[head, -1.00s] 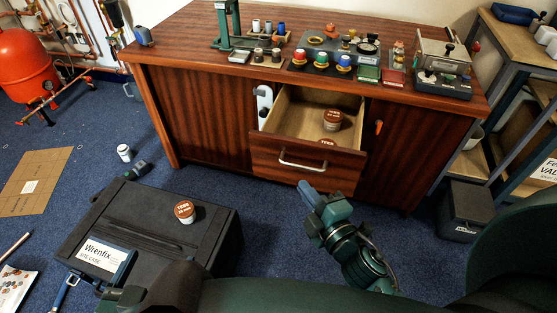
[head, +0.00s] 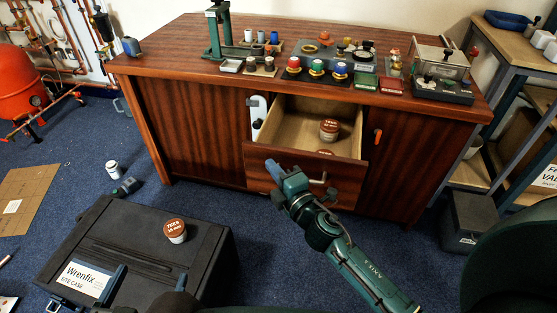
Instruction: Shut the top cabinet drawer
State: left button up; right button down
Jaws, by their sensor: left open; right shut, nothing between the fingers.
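The top drawer (head: 348,165) of the wooden cabinet (head: 200,125) is pulled out, with its inside visible. A brown-lidded jar (head: 329,130) stands in it, and part of another brown lid shows near the drawer's front. My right gripper (head: 274,169) is shut and empty in front of the left part of the drawer front; I cannot tell whether it touches. It hides part of the drawer front and most of the handle (head: 320,181), whose right end shows. My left gripper (head: 178,290) is open, only partly visible at the bottom edge.
A black case (head: 130,245) with a brown-lidded jar (head: 175,231) on it lies on the blue floor at left. The cabinet top carries a green stand (head: 213,30), coloured knobs and instruments. A shelf unit (head: 510,55) and a dark box (head: 470,220) stand at right.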

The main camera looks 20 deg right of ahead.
aim_at(273, 151)
jog(key=shift+w+d, duration=1)
jog(key=shift+w, duration=0.25)
jog(key=shift+w, duration=0.1)
jog(key=shift+w+d, duration=0.2)
jog(key=shift+d, duration=0.05)
pick_arm(q)
jog(key=shift+w+d+r+m+t+h+b, duration=0.1)
jog(key=shift+w+d+m+t+h+b, duration=0.35)
jog(key=shift+b, duration=0.45)
jog(key=shift+w+d+m+t+h+b, duration=0.15)
jog(key=shift+d+m+t+h+b, duration=0.15)
jog(key=shift+d+t+h+b, duration=0.45)
jog(key=shift+w+d+r+m+t+h+b, duration=0.1)
jog(key=shift+w+d+m+t+h+b, duration=0.25)
jog(key=shift+b, duration=0.7)
pick_arm(e)
jog(key=w+d, duration=0.6)
jog(key=w, duration=0.3)
jog(key=w+d, duration=0.6)
jog(key=w, duration=0.3)
jog(key=shift+w+d, duration=0.2)
jog(key=shift+w, duration=0.05)
pick_arm(q)
jog(key=shift+s, duration=0.1)
pick_arm(e)
jog(key=shift+s, duration=0.15)
